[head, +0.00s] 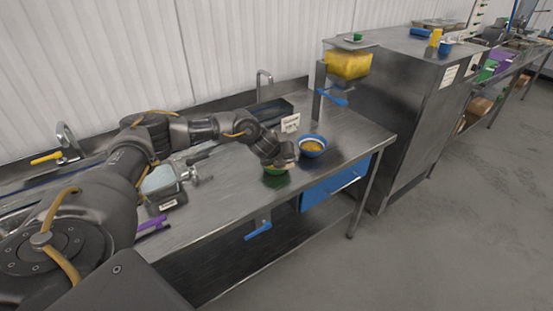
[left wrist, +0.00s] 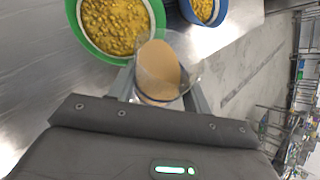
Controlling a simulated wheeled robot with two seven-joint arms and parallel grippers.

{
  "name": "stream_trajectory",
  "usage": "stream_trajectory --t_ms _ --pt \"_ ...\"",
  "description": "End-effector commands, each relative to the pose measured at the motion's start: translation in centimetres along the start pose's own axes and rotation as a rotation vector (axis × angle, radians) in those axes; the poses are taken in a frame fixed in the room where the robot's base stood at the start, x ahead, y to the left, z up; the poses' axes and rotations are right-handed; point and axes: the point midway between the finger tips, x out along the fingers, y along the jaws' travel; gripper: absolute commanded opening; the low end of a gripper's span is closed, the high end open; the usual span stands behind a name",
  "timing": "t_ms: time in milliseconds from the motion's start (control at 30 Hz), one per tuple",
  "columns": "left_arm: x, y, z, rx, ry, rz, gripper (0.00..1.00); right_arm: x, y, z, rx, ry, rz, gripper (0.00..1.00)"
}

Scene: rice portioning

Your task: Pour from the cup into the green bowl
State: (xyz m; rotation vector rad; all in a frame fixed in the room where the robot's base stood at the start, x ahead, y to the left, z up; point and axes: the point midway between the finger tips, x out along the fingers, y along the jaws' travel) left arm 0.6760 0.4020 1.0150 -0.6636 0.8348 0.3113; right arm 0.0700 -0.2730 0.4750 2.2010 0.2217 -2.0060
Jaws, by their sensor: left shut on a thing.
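My left gripper (head: 284,160) is shut on a clear cup (left wrist: 158,70), which shows best in the left wrist view between the two fingers (left wrist: 160,93). The cup looks tan inside; how full it is I cannot tell. The green bowl (left wrist: 79,40) lies just beyond the cup in that view and holds yellow grains. In the head view the green bowl (head: 269,169) is on the metal table under my left gripper, which partly hides it. The cup is hard to make out there. My right gripper is in neither view.
A blue bowl (head: 313,154) with yellow food stands right of the green bowl, near it. A small white sign (head: 290,123) stands behind. A dispenser with yellow contents (head: 348,65) is at the back right. A scale-like device (head: 167,199) sits left on the table.

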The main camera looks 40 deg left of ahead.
Motion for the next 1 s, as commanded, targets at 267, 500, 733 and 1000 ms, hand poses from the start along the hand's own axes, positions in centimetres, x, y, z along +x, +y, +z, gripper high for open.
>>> stream_trajectory --t_ms 267,500,733,1000 --pt "0.0 0.4 0.1 -0.024 0.028 -0.006 0.2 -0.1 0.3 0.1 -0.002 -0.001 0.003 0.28" --pt "0.1 0.8 0.2 -0.045 0.052 -0.011 0.2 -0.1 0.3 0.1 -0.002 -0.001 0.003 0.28" --pt "-0.1 1.0 0.3 -0.066 0.075 -0.015 0.2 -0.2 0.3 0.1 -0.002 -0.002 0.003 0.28" --pt "-0.3 1.2 0.5 -0.088 0.102 -0.021 0.2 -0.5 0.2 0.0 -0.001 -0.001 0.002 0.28"
